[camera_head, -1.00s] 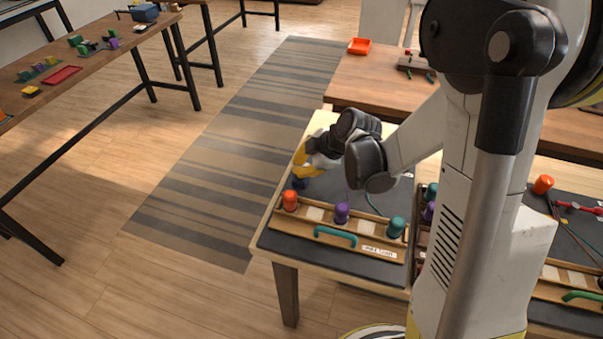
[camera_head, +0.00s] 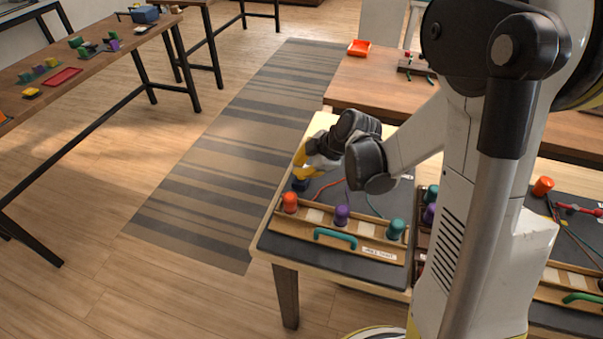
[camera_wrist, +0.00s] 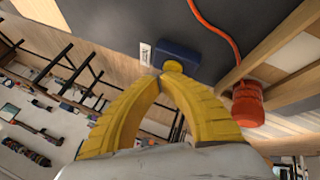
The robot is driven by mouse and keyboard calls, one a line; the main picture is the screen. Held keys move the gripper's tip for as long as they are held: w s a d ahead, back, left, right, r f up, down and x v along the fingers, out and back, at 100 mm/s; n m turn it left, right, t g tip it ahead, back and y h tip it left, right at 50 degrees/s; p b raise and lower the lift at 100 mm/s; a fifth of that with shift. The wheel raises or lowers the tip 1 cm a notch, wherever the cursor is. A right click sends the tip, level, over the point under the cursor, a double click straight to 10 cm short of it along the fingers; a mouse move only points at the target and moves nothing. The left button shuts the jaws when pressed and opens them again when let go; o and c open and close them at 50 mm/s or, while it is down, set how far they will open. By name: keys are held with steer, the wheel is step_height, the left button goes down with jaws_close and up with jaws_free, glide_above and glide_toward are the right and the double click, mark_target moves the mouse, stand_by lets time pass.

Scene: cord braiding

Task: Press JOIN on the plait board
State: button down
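The plait board (camera_head: 268,240) is a dark mat with a wooden rail along its front edge. The rail carries an orange spool (camera_head: 290,202), a purple spool (camera_head: 341,215), a teal spool (camera_head: 396,229) and a teal handle (camera_head: 335,237). A blue block (camera_head: 300,184) sits at the board's left; the wrist view shows this block (camera_wrist: 178,56) with a round yellow button (camera_wrist: 172,66) and a small white label (camera_wrist: 145,54), unreadable here. My gripper (camera_wrist: 160,76) has its yellow fingertips together, empty, beside the button in the picture. I cannot tell whether they touch it.
A red cord (camera_wrist: 218,28) runs across the mat to the orange spool. A second board with an orange spool (camera_head: 543,187) lies at the right, partly behind my arm. Open floor lies to the left.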

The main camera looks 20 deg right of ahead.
steer(key=shift+r+p, duration=0.3)
steer(key=shift+r, duration=0.3)
steer(key=shift+r, duration=0.1)
step_height(320, 180, up, 5)
steer(key=p, duration=0.4)
stand_by(0.3)
steer(key=s+r+m+h, duration=0.2)
steer(key=s+r+m, duration=0.4)
steer(key=s+m, duration=0.2)
steer(key=s+r+m+t+h, duration=0.1)
steer(key=s+r+m, duration=0.5)
steer(key=s, duration=0.7)
steer(key=shift+d+m+h, duration=0.15)
steer(key=shift+m+h, duration=0.45)
steer(key=shift+m, duration=0.3)
